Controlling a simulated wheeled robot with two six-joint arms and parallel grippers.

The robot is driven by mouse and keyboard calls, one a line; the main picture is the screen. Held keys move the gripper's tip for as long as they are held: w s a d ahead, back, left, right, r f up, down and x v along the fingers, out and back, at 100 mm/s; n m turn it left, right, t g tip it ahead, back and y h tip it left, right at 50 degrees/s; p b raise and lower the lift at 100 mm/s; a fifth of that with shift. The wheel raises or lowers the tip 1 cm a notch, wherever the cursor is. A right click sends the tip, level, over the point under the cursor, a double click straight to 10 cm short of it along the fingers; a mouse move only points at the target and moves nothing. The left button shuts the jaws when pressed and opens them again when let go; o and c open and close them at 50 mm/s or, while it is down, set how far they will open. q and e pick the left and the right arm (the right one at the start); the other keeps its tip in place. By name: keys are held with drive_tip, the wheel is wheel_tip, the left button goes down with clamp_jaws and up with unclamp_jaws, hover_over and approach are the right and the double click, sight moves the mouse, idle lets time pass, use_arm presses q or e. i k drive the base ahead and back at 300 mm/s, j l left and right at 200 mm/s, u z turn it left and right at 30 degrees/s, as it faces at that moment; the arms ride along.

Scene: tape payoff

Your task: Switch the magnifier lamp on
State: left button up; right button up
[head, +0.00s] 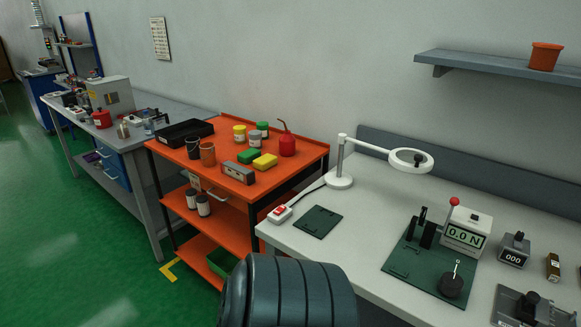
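The white magnifier lamp (340,178) stands on the grey bench near its back left corner. Its jointed arm reaches right to a round lens head (396,158) with a dark knob or object at its side. A white switch box with a red rocker (279,213) sits at the bench's left edge, joined to the lamp base by a dark cord. I cannot tell from the lens head whether the lamp is lit. Neither of my grippers shows in the head view. A dark ribbed part at the bottom middle is probably mine and hides the bench's front left edge.
A dark green mat (318,222) lies right of the switch box. A force gauge (466,232) on a green plate, a counter (513,249) and other small devices fill the bench's right. An orange cart (225,182) with cans stands left of the bench. A shelf (500,66) hangs above.

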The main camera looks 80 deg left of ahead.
sight(278, 211)
drive_tip(key=u, duration=2.5)
